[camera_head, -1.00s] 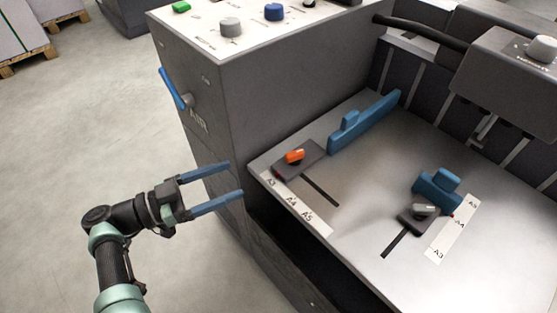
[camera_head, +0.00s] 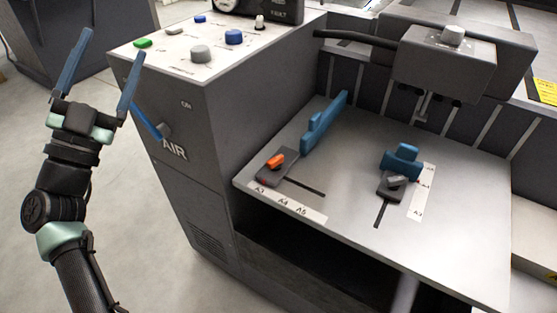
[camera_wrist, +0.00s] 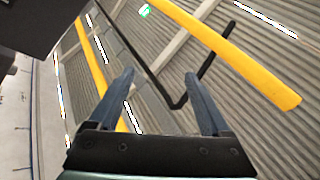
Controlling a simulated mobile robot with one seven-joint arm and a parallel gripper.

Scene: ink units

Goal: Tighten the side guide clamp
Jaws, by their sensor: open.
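Two blue paper guides stand on the grey feed tray (camera_head: 340,215) in the head view. The long left guide (camera_head: 322,124) has a dark clamp block with an orange lever (camera_head: 275,161) beside a slot. The short right guide (camera_head: 402,158) has a dark clamp with a grey lever (camera_head: 398,181) at the end of another slot. I cannot tell how tight either clamp is. My gripper (camera_head: 113,45) is open and empty, pointing up at the far left, well away from both clamps. The wrist view shows its spread fingers (camera_wrist: 159,73) with nothing between them.
The grey cabinet (camera_head: 190,125) stands between my gripper and the tray, with a blue AIR lever (camera_head: 146,108) on its side and coloured knobs on top. A feed head (camera_head: 447,60) overhangs the tray's back. Bare floor lies at the left.

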